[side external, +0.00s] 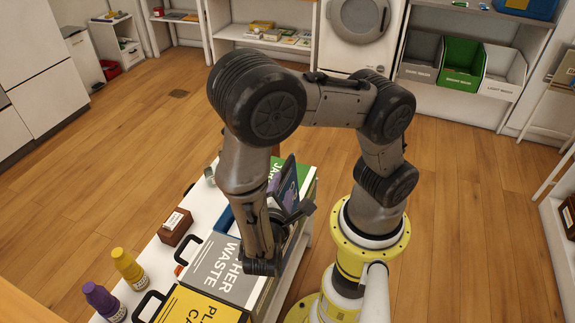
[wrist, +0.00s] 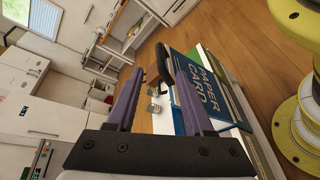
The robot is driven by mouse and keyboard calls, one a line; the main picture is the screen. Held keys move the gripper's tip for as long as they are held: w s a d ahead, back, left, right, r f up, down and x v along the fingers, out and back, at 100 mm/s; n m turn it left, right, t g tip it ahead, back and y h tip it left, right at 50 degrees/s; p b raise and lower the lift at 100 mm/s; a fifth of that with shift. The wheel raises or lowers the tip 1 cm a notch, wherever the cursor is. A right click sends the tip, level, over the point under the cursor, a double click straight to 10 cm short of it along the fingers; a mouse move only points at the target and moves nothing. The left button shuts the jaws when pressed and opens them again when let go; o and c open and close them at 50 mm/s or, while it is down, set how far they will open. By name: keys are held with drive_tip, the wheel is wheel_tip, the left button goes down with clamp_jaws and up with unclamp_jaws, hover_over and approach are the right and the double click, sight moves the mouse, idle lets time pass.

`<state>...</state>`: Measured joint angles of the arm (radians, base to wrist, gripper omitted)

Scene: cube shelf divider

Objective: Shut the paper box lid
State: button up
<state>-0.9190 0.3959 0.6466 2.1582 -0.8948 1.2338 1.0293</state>
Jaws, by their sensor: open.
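The blue lid (wrist: 205,92) lettered "PAPER CARD", with a black handle (wrist: 166,66) on its edge, shows in the wrist view and appears raised at a tilt. In the side external view blue box parts (side external: 224,221) show between the grey and green lids, mostly hidden by my arm. In the side view my gripper (side external: 285,195) is low over the box row, partly hidden.
A grey "other waste" lid (side external: 222,268) and a yellow lid (side external: 198,307) lie flat nearer the camera. A green box (side external: 307,177) stands beyond. A brown box (side external: 175,226), yellow bottle (side external: 127,267) and purple bottle (side external: 104,301) stand along the white surface's left side.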

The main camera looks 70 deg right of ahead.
sight(287, 170)
drive_tip(key=shift+n+t, duration=0.7)
drive_tip(key=shift+n, duration=0.1)
drive_tip(key=x, duration=0.8)
drive_tip(key=f+x, duration=0.1)
drive_tip(key=x, duration=0.4)
drive_tip(key=shift+s, duration=0.35)
clamp_jaws()
idle(0.5)
